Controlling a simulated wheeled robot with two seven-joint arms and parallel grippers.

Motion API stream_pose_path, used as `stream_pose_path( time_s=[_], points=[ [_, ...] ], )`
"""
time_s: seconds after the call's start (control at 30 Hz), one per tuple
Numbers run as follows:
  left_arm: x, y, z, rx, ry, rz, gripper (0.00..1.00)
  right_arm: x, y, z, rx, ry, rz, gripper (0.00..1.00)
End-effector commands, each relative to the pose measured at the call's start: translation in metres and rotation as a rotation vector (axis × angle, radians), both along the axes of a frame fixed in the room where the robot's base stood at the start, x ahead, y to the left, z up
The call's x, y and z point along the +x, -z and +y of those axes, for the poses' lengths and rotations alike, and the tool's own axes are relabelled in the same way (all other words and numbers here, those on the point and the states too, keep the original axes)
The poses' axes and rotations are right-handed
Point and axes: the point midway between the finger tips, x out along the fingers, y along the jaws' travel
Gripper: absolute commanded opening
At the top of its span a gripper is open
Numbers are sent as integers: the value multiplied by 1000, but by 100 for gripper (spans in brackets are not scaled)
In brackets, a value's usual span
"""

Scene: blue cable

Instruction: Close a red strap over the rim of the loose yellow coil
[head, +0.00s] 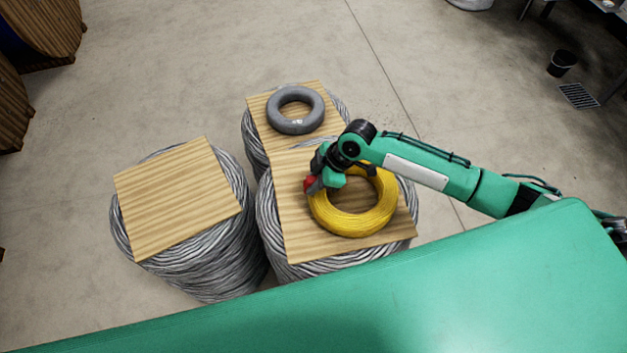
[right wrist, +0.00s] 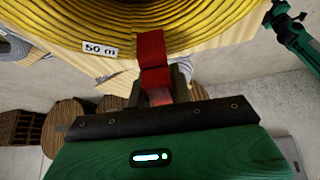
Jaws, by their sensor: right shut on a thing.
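The yellow coil (head: 352,224) lies flat on a square wooden board on top of a grey cable drum. My right gripper (head: 314,184) is at the coil's left rim, shut on a red strap (head: 308,185). In the right wrist view the red strap (right wrist: 152,62) runs from between the fingers (right wrist: 163,92) up against the side of the yellow coil (right wrist: 190,22), which carries a "50 m" label. The gripper hides part of the coil in the head view. I cannot tell how far the strap goes around the rim.
A grey coil (head: 295,127) lies on the board behind. A bare wooden board (head: 178,198) tops another grey cable drum at the left. Brown wooden reels (head: 45,30) stand at the far left. A black bin (head: 562,63) stands far right. The floor between is clear.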

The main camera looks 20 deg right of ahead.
Motion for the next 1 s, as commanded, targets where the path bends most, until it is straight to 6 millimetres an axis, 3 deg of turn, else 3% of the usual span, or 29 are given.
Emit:
stream_pose_path(
  time_s=[0.83, 0.87, 1.0],
  points=[
    [0, 1, 0, 0, 0, 0, 58, 0, 5, 0, 0, 0, 0, 1],
    [0, 1, 0, 0, 0, 0, 58, 0, 5, 0, 0, 0, 0, 25],
    [0, 1, 0, 0, 0, 0, 58, 0, 5, 0, 0, 0, 0, 28]
  ],
)
